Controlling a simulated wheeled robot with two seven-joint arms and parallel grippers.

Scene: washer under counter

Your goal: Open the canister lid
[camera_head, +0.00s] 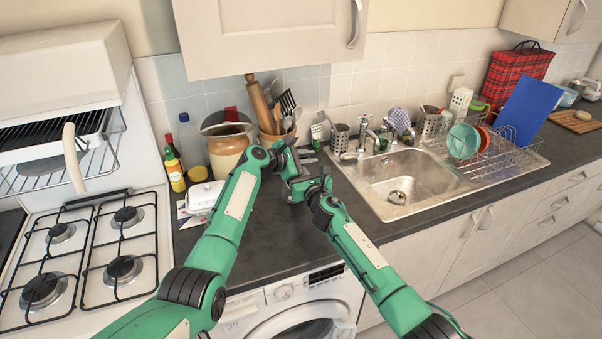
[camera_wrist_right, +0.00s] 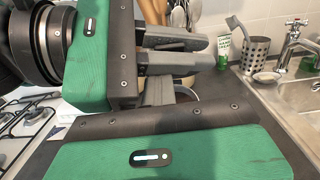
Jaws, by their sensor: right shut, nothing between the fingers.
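A brown-and-cream pot-bellied jar (camera_head: 228,155), which looks like the canister, stands on the counter against the tiles. A round grey-rimmed shape shows at its top; I cannot tell whether it is the lid or how it sits. My left gripper (camera_head: 306,156) is right of the jar and apart from it in the picture. Its two grey fingers show close together in the right wrist view (camera_wrist_right: 178,54), with nothing seen between them. My right gripper (camera_head: 297,188) is just in front of the left one, shut and empty. Its fingertips are mostly hidden.
A utensil pot (camera_head: 276,130) stands right of the jar. A yellow bottle (camera_head: 175,172) and a white lidded dish (camera_head: 203,196) are left and in front. The sink (camera_head: 405,180) is to the right, the hob (camera_head: 85,245) to the left.

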